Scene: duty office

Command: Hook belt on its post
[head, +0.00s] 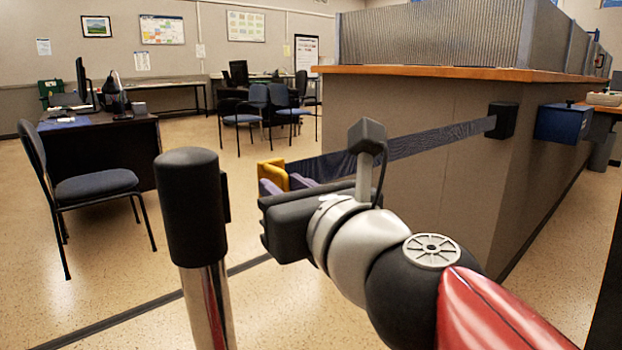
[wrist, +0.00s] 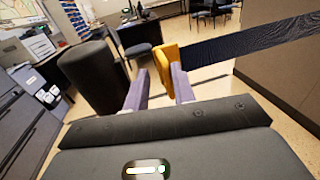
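The post stands in the head view's foreground, with a thick black head (head: 190,210) on a chrome pole (head: 208,305). A small dark bracket shows on the head's right side. The dark blue belt (head: 435,138) runs taut from a black wall box (head: 503,120) to its yellow end clip (head: 272,173). My gripper (head: 285,184) holds this clip in the air, right of the post head and apart from it. In the wrist view, the clip (wrist: 170,68) sits at the purple fingers (wrist: 160,92), and the post head (wrist: 92,76) is to their left.
The wood-topped counter (head: 440,72) runs along the right, with a blue box (head: 563,123) on its side. A chair (head: 90,190) and dark desk (head: 100,150) stand at the left. More chairs are behind. The floor around the post looks clear.

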